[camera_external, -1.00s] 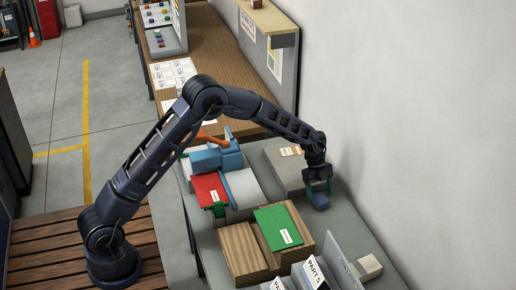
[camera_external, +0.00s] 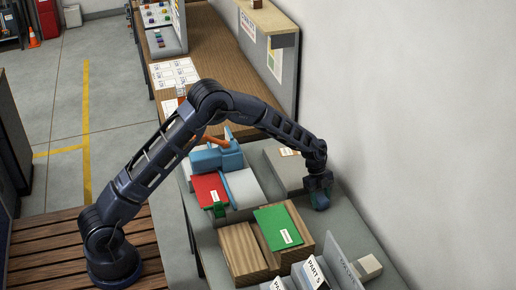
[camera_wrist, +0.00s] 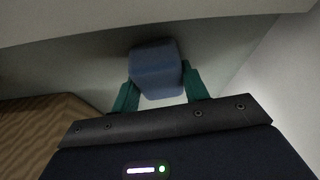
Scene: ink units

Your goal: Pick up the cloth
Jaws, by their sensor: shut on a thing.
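The cloth (camera_external: 322,203) is a small folded blue piece at the right side of the grey bench, near the wall. In the wrist view it is a rounded blue block (camera_wrist: 156,69). My gripper (camera_external: 319,190) points down over it in the external view. In the wrist view my gripper (camera_wrist: 158,92) has its two teal fingers on either side of the cloth, shut on it. I cannot tell whether the cloth touches the bench.
A wooden box (camera_external: 243,253) with a green folder (camera_external: 278,227) stands left of the gripper. A grey box (camera_external: 283,168) is behind it. A red folder (camera_external: 209,189) and a blue device (camera_external: 207,158) lie farther left. The wall (camera_external: 420,120) is close on the right.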

